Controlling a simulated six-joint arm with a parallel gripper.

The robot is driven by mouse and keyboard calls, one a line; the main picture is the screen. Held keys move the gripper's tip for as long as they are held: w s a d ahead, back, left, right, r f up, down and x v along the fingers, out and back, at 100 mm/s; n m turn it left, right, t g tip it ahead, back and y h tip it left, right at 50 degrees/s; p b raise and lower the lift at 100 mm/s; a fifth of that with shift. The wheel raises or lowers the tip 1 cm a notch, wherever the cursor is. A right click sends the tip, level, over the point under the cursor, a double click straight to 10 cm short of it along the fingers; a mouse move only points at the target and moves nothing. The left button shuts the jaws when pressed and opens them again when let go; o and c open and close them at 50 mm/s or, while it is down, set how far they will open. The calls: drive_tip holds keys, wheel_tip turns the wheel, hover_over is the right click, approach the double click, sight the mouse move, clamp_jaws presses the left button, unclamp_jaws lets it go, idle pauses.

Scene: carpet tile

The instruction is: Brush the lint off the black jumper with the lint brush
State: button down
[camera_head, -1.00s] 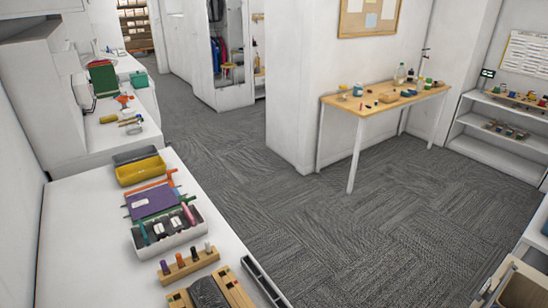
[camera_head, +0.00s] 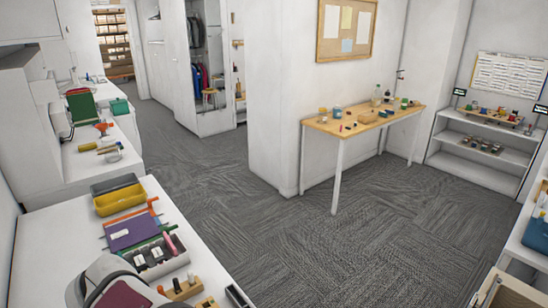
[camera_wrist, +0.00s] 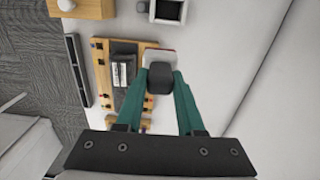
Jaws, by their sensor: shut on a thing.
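In the wrist view, my gripper (camera_wrist: 161,82) has its teal fingers shut on a dark block-like handle, which I take to be the lint brush (camera_wrist: 160,76). A pale and reddish pad shows just beyond the handle. The dark jumper (camera_wrist: 124,74) lies on a wooden board (camera_wrist: 146,46) left of the brush, with pale marks on it. The brush is over the board's right edge; whether it touches anything is unclear. In the head view my arm fills the bottom left, and the jumper, brush and fingers cannot be made out.
A long black tray (camera_wrist: 76,70) lies left of the board. On the same white counter stand a wooden peg block (camera_head: 182,290), a grey divided tray (camera_head: 158,262), a purple notebook (camera_head: 131,231) and a yellow bin (camera_head: 119,200). Bare white counter lies right of the board.

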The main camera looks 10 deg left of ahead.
drive_tip(key=w+a, duration=0.3)
drive_tip(key=w, duration=0.7)
drive_tip(key=w+a, duration=0.3)
drive_tip(key=w, duration=0.7)
drive_tip(key=f, duration=0.4)
drive_tip(key=s+f, duration=0.1)
drive_tip(key=f, duration=0.2)
drive_tip(key=shift+d, duration=0.25)
drive_tip(key=shift+s+d, duration=3.3)
drive_tip(key=shift+d, duration=0.05)
drive_tip(key=shift+w+a, duration=3.55)
drive_tip(key=shift+a, duration=0.05)
drive_tip(key=shift+s+d+f, duration=0.1)
drive_tip(key=shift+s+d, duration=3.5)
drive_tip(key=shift+d, duration=0.05)
drive_tip(key=shift+w+a, duration=3.5)
drive_tip(key=shift+a, duration=0.05)
wheel_tip(320, 180, up, 8)
